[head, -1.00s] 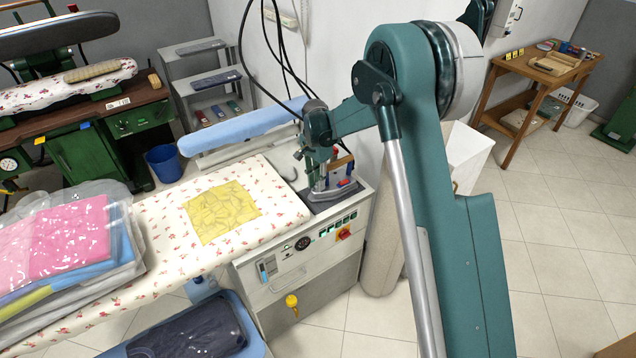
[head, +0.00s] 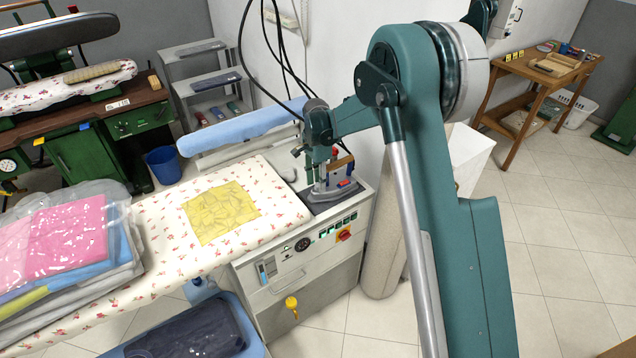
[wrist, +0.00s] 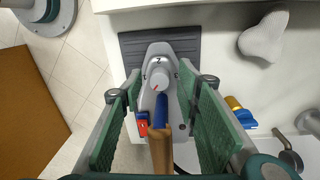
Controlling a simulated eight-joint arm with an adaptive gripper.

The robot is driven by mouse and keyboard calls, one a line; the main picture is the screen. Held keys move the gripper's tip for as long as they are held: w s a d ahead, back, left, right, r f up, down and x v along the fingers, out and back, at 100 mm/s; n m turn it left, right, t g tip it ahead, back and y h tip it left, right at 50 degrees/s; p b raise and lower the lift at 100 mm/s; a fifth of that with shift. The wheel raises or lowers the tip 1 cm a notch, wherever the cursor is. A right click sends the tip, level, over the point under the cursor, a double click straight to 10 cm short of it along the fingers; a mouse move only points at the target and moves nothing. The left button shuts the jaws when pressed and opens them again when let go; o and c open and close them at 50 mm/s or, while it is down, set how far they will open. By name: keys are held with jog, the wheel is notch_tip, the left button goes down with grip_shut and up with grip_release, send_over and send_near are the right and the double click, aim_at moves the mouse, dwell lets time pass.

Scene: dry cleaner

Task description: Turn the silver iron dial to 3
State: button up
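The iron (head: 338,190) sits on a dark rest pad at the right end of the ironing table. In the wrist view its grey body (wrist: 178,47) points up, with a round light-grey dial (wrist: 161,78) on top.
A brown handle (wrist: 160,150) and a blue part lie between my fingers, below the dial. A red switch (wrist: 143,126) is beside the left finger. The table (head: 165,235) holds a yellow cloth (head: 222,212) and bagged clothes (head: 70,240). A wall stands close behind.

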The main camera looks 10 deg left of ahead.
aim_at(317, 184)
jog(key=shift+r, duration=0.15)
notch_tip(317, 184, up, 12)
jog(key=shift+w+a, duration=0.2)
dwell(0.6)
jog(key=shift+n, duration=0.3)
jog(key=f+n, duration=0.1)
jog(key=n, duration=0.9)
jog(key=f+n+p, duration=0.1)
jog(key=n, duration=1)
jog(key=f+n+p, duration=0.1)
jog(key=n, duration=0.9)
jog(key=shift+s+f+n, duration=0.2)
jog(key=shift+f+n, duration=0.2)
jog(key=n, duration=0.3)
jog(key=shift+w+d+f+n, duration=0.1)
jog(key=shift+w+f+n, duration=0.05)
jog(key=shift+f+n, duration=0.2)
